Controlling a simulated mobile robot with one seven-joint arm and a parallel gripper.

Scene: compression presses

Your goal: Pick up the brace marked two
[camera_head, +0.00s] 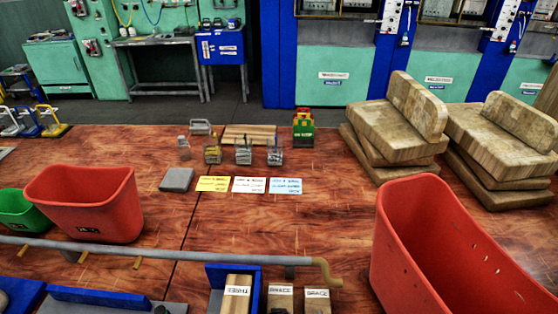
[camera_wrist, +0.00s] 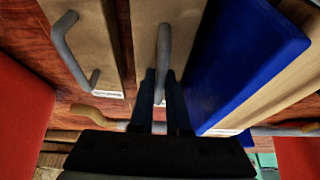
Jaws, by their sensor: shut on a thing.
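Three wooden braces with white labels stand at the bottom edge of the head view: a left one (camera_head: 236,282), a middle one (camera_head: 280,299) and a right one (camera_head: 317,301). The label print is too small to tell which is marked two. In the wrist view, my gripper (camera_wrist: 160,80) is shut on the grey handle (camera_wrist: 164,48) of a wooden brace (camera_wrist: 146,28). This brace lies between a blue divider (camera_wrist: 245,60) and another handled brace (camera_wrist: 100,35), apparently the middle one of the head view. My gripper does not show in the head view.
A grey pipe (camera_head: 170,251) runs just behind the braces. A large red bin (camera_head: 440,250) stands at right, a smaller red bin (camera_head: 85,205) at left. Wooden blocks (camera_head: 395,135) are stacked at back right. The table's middle holds cards (camera_head: 249,185) and small jars.

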